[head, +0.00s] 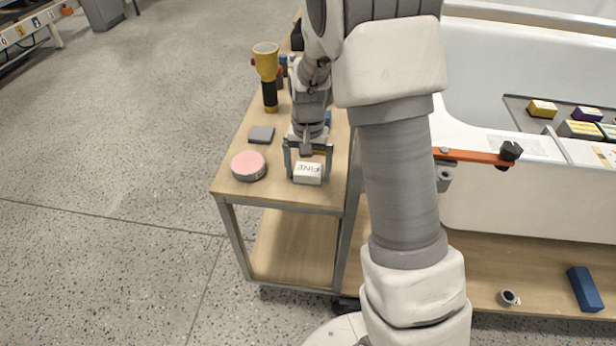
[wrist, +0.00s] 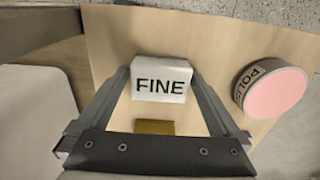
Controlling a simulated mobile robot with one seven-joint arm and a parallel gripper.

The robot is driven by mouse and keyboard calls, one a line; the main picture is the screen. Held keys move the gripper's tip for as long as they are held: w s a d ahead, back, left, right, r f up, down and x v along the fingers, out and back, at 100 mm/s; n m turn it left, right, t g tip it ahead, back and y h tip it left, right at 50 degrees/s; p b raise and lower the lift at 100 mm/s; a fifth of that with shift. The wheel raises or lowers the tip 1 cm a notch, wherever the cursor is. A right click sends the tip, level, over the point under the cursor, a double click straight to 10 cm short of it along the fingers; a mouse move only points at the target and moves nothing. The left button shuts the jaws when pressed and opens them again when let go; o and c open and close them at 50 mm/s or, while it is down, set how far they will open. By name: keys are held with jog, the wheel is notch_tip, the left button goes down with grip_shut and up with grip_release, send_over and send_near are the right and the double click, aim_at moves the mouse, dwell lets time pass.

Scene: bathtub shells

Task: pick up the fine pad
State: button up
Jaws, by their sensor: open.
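The fine pad is a small white block (head: 308,173) labelled "FINE" on the wooden top of the small cart, near its front edge. In the wrist view the fine pad (wrist: 161,80) lies between the far ends of my gripper's fingers. My gripper (head: 308,170) is open, pointing down, with one finger on each side of the pad. In the wrist view my gripper's fingers (wrist: 161,85) look apart from each other; whether either touches the pad I cannot tell.
A pink-topped round polish pad (head: 248,166) sits left of the fine pad. A grey block (head: 262,135) and a yellow-and-black torch-like tool (head: 267,75) stand farther back. A yellowish block (wrist: 154,127) lies close behind the fine pad. The white bathtub (head: 530,190) is right.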

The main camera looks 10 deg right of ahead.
aim_at(310, 175)
jog(key=shift+c, duration=0.2)
jog(key=c, duration=1.1)
notch_tip(310, 175, up, 10)
jog(key=p, duration=0.3)
jog(key=shift+p, duration=0.4)
jog(key=shift+c, duration=0.2)
jog(key=o, duration=0.8)
jog(key=c, duration=0.6)
jog(key=s+n, duration=0.1)
jog(key=n, duration=0.1)
jog(key=s+n, duration=0.1)
jog(key=n, duration=0.1)
jog(key=shift+r, duration=0.3)
jog(key=shift+s+n, duration=0.3)
